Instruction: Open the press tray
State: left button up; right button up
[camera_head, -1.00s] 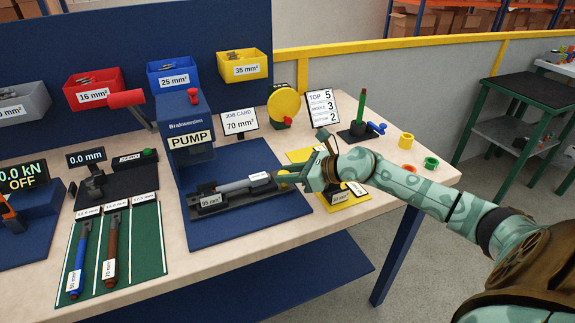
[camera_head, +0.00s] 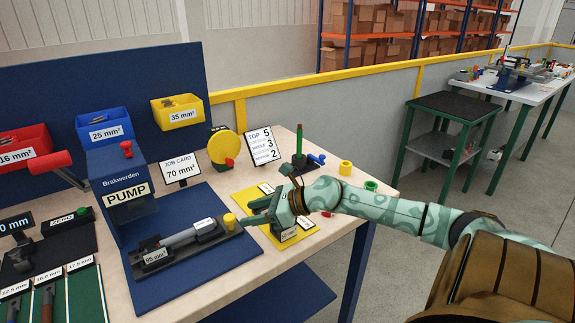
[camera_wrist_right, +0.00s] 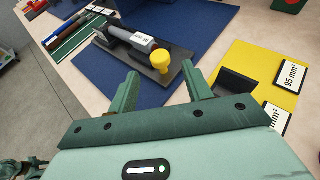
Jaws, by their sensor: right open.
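The press tray (camera_head: 215,241) is a dark flat tray on a blue mat, in front of the blue pump press (camera_head: 124,185). It carries a grey cylindrical tool labelled 95 mm² and has a yellow knob (camera_head: 229,221) at its right end. My right gripper (camera_head: 247,213) is just right of the knob. In the right wrist view its two green fingers (camera_wrist_right: 162,88) are spread, with the yellow knob (camera_wrist_right: 160,66) ahead of the gap between them. The fingers hold nothing. My left gripper is in neither view.
A yellow mat (camera_head: 270,232) with small labelled blocks lies under and beside my right gripper. Behind stand a job card (camera_head: 181,168), a yellow disc device (camera_head: 222,146) and a number board (camera_head: 262,147). A dark stand (camera_head: 300,160) with a green post is farther right.

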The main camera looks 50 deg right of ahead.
jog(key=p+v, duration=0.3)
jog(key=v, duration=0.7)
jog(key=shift+s, duration=0.3)
jog(key=shift+d, duration=0.1)
